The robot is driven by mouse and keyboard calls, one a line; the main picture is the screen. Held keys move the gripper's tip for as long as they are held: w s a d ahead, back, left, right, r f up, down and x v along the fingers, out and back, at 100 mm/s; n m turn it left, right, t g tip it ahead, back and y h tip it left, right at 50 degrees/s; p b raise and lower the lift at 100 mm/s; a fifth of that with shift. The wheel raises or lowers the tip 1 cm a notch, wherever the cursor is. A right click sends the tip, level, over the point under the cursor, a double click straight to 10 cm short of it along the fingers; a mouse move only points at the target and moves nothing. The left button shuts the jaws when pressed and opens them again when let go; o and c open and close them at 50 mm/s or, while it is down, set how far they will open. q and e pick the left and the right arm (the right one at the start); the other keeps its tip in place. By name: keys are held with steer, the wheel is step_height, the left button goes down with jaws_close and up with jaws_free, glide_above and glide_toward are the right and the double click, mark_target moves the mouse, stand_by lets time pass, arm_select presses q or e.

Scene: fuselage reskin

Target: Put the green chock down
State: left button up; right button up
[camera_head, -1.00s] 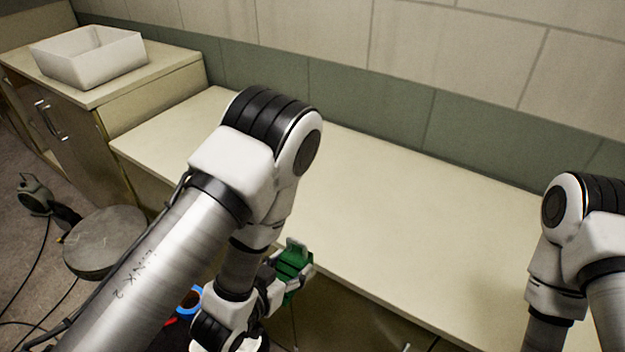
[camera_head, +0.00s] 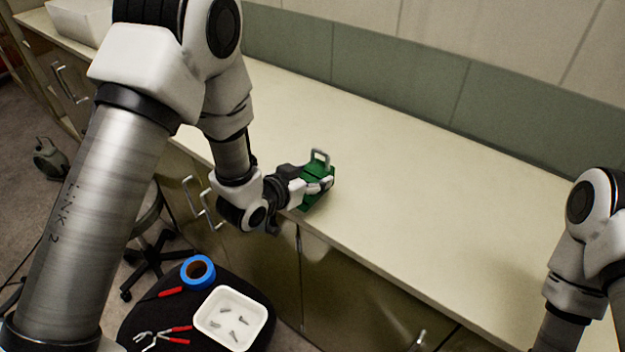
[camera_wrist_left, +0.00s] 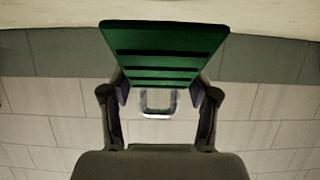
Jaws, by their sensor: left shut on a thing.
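The green chock (camera_head: 319,190) is a dark green block with a grey loop handle on top. My left gripper (camera_head: 318,185) is shut on it, at the front edge of the cream countertop (camera_head: 420,220). In the left wrist view the chock (camera_wrist_left: 164,55) sits between the two fingers of the left gripper (camera_wrist_left: 160,95), its slotted face showing and the handle hanging beyond it. I cannot tell whether the chock touches the countertop. My right arm shows at the right edge, but its gripper is out of view.
The countertop to the right of the chock is clear, with a wall behind it. Below stands a dark stool seat (camera_head: 140,315) with blue tape (camera_head: 198,272), red-handled pliers (camera_head: 165,337) and a white tray (camera_head: 208,318) of small parts. A white bin (camera_head: 80,20) stands far left.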

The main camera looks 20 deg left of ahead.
mark_target(314, 181)
arm_select(q)
steer(key=shift+w+a+f, duration=0.1)
steer(key=shift+w+f, duration=0.1)
steer(key=shift+w, duration=0.3)
steer(key=shift+w+f, duration=0.2)
steer(key=shift+w, duration=0.3)
step_height(314, 181, down, 3)
steer(key=shift+r+p, duration=0.2)
steer(key=shift+p, duration=0.4)
steer(key=shift+f, duration=0.25)
steer(key=shift+f+b, duration=0.15)
steer(key=shift+b, duration=0.15)
steer(key=o, duration=1.4)
steer(key=shift+o, duration=0.2)
